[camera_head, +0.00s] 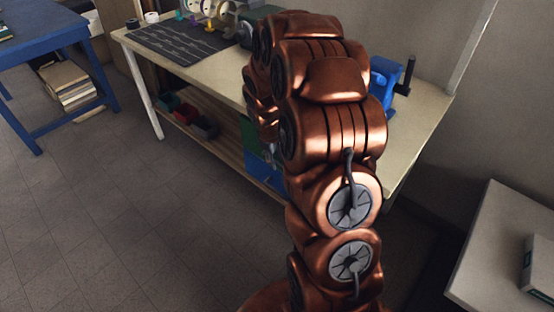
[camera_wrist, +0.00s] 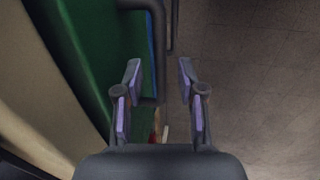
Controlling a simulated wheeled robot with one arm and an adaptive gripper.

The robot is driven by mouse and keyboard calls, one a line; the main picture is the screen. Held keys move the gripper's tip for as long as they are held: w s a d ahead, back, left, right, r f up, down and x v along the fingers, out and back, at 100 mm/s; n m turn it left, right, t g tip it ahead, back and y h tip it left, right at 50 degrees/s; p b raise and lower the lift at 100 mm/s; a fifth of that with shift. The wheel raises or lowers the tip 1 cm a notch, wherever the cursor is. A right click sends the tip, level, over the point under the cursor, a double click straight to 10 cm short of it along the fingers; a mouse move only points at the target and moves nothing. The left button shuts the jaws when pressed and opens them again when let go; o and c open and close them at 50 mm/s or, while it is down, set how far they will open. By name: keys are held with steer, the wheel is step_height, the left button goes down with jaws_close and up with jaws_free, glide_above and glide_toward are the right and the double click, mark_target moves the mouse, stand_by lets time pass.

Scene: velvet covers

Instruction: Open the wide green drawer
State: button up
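The green drawer (camera_head: 250,137) is under the workbench in the head view, mostly hidden behind my arm. In the wrist view its green front (camera_wrist: 82,55) fills the upper left. A dark bar handle (camera_wrist: 158,45) stands off this front and runs down the picture between my two fingers. My gripper (camera_wrist: 159,76) is open, with a finger on each side of the bar; I see a gap to the right finger. I cannot tell how deep the bar sits between them.
A blue drawer (camera_head: 264,174) is below the green one. The workbench (camera_head: 420,125) carries a blue vise (camera_head: 385,78) and a dark mat (camera_head: 178,40). Small bins (camera_head: 187,114) sit on the lower shelf. A pale table (camera_head: 500,245) is at right. The floor (camera_head: 120,220) in front is clear.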

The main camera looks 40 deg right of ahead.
steer(key=shift+d+f, duration=0.1)
steer(key=shift+f, duration=0.5)
jaws_close()
stand_by(0.3)
